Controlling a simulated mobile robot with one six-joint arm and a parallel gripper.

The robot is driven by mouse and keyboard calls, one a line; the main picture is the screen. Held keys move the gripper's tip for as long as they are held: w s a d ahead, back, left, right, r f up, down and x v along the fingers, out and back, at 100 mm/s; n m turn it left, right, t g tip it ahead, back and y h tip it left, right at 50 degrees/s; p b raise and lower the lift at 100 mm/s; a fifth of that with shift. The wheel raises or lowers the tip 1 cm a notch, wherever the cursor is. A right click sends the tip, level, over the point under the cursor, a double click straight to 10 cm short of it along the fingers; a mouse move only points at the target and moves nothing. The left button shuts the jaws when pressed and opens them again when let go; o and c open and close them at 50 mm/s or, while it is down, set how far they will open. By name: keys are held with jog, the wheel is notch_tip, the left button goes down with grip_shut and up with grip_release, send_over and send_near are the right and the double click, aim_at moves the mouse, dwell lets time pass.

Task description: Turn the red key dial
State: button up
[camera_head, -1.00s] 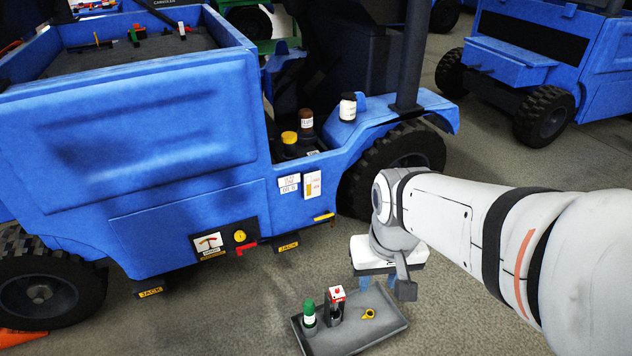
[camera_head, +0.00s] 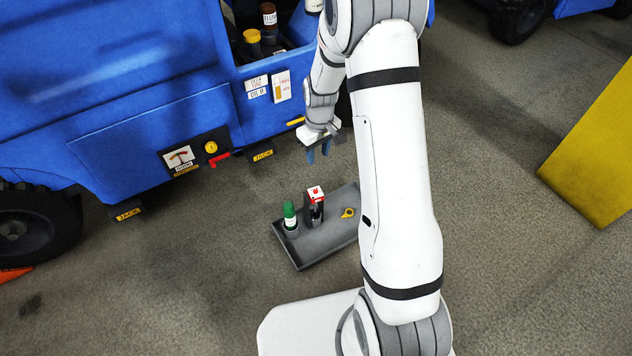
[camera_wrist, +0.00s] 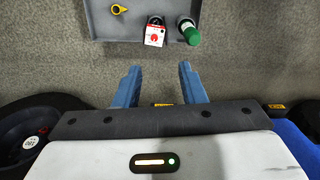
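A small black device (camera_head: 316,206) with a white-and-red top stands on a grey tray (camera_head: 302,261) on the floor. In the wrist view its top (camera_wrist: 154,36) is white with a round red dial-like spot. On the blue vehicle's side, a red angled handle (camera_head: 219,159) sits beside a yellow knob (camera_head: 211,147) and a gauge panel (camera_head: 180,158). My gripper (camera_head: 318,152) is above the floor behind the tray, right of that panel. In the wrist view my gripper (camera_wrist: 160,85) has its two blue fingers apart, with nothing between them, clear of the tray.
A green-capped bottle (camera_head: 290,219) and a yellow ring-shaped piece (camera_head: 348,213) share the tray with the device. The blue vehicle (camera_head: 110,90) fills the left. A yellow block (camera_head: 595,150) stands at right. Floor around the tray is open.

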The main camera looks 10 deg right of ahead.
jog(key=n+b, duration=0.1)
send_near(315, 190)
jog(key=shift+w+d+f, duration=0.1)
jog(key=shift+w, duration=0.1)
jog(key=shift+n, duration=0.3)
notch_tip(315, 190, down, 8)
jog(key=b, duration=0.3)
jog(key=shift+c, duration=0.3)
